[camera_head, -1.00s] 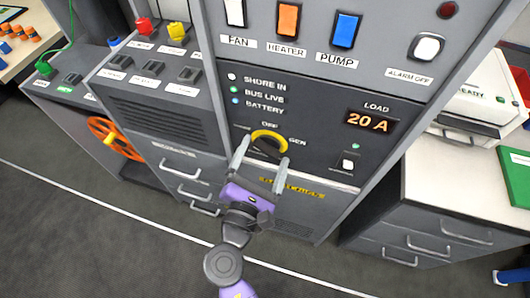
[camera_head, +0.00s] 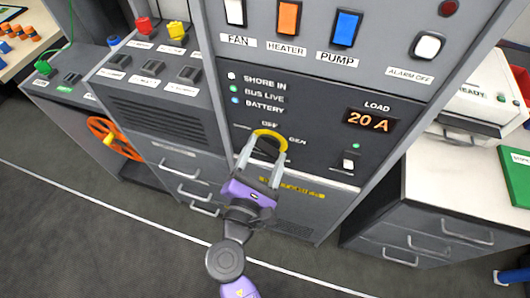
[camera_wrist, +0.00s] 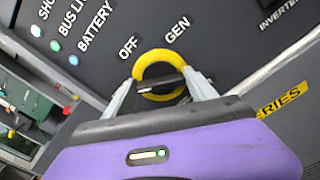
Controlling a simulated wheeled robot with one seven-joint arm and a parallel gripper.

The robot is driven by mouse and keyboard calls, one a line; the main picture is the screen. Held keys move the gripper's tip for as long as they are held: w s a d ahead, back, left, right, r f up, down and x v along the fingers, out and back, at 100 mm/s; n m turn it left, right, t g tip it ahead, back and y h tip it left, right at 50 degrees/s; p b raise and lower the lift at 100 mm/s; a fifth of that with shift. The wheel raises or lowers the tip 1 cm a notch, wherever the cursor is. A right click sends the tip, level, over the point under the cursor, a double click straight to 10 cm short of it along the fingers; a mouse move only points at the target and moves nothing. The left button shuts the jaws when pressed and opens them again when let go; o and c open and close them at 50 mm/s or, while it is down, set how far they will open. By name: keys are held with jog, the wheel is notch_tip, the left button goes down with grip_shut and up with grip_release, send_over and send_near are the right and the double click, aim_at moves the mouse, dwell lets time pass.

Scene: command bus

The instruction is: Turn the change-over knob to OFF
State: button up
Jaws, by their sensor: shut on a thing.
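The change-over knob (camera_head: 267,133) is a dark knob with a yellow ring on the dark panel. OFF (camera_head: 269,124) is printed above it and GEN (camera_head: 298,139) to its right; a label at its left is too small to read. In the wrist view the knob (camera_wrist: 158,55) shows its yellow ring and a dark bar across it, between my fingers. My gripper (camera_head: 265,150) is shut on the knob, one finger on each side. The fingers hide part of the knob, and I cannot tell exactly which label it points to.
Above are the FAN, HEATER and PUMP switches (camera_head: 289,22) and a LOAD display reading 20 A (camera_head: 368,120). A small switch (camera_head: 347,162) sits right of the knob. Drawers (camera_head: 181,168) and an orange wheel (camera_head: 113,138) are at the left. The floor in front is clear.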

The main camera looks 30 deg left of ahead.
jog(key=m+b, duration=0.2)
jog(key=m, duration=0.1)
jog(key=m+b, duration=0.2)
jog(key=shift+d+f, duration=0.1)
jog(key=shift+f, duration=0.2)
jog(key=m+b, duration=0.4)
jog(key=m, duration=0.2)
jog(key=shift+m, duration=0.3)
jog(key=o, duration=1.4)
jog(key=shift+r, duration=0.1)
jog(key=shift+c, duration=0.2)
jog(key=shift+s, duration=0.1)
jog(key=v, duration=0.7)
jog(key=shift+s, duration=0.35)
jog(key=shift+r, duration=0.1)
